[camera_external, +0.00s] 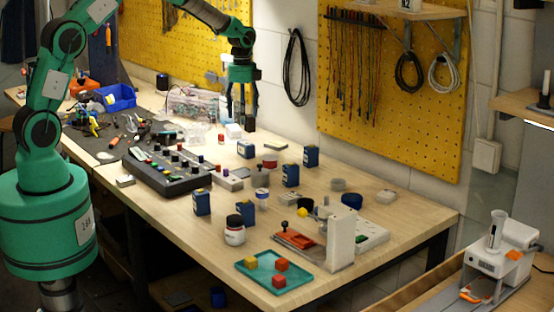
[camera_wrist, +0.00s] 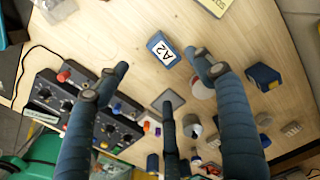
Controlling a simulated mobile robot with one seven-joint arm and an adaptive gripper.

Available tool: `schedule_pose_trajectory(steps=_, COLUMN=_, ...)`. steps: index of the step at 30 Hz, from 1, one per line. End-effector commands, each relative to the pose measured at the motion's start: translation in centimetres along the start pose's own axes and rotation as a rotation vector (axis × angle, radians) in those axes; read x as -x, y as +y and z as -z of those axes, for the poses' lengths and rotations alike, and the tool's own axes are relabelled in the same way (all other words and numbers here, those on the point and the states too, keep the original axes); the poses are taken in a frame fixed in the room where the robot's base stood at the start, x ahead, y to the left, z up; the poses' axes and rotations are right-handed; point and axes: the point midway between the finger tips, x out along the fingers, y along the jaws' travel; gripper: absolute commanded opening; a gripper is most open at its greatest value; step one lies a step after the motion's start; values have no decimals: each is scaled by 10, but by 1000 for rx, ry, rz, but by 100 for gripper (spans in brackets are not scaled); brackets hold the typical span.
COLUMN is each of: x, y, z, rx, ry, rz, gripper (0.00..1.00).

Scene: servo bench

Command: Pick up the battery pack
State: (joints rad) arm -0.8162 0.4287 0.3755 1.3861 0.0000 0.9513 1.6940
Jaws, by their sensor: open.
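One blue box marked A2 (camera_wrist: 163,49) lies between and just beyond my open fingers in the wrist view. It seems to be the blue box (camera_external: 246,149) at the back of the bench in the external view. Others are a back right box (camera_external: 311,156), a middle box (camera_external: 291,175) and a front left box (camera_external: 202,203). My gripper (camera_external: 243,112) is open and empty above the back of the bench; its fingers (camera_wrist: 163,76) point down.
A black control panel with knobs (camera_external: 165,175) lies left of the boxes. A teal tray (camera_external: 255,279) with small cubes is at the front. A white and orange device (camera_external: 340,237) stands right. A grey flat square (camera_wrist: 169,99) lies near the A2 box.

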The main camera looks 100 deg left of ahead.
Motion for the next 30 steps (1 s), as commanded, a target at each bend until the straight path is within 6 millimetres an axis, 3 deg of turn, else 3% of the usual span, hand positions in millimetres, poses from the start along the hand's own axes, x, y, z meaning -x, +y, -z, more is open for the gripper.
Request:
schedule_pose_trajectory(steps=15, x=-70, y=0, z=0, rx=0, ry=0, rz=-2, gripper=68)
schedule_pose_trajectory(steps=30, x=-78, y=0, z=0, rx=0, ry=0, rz=0, gripper=68)
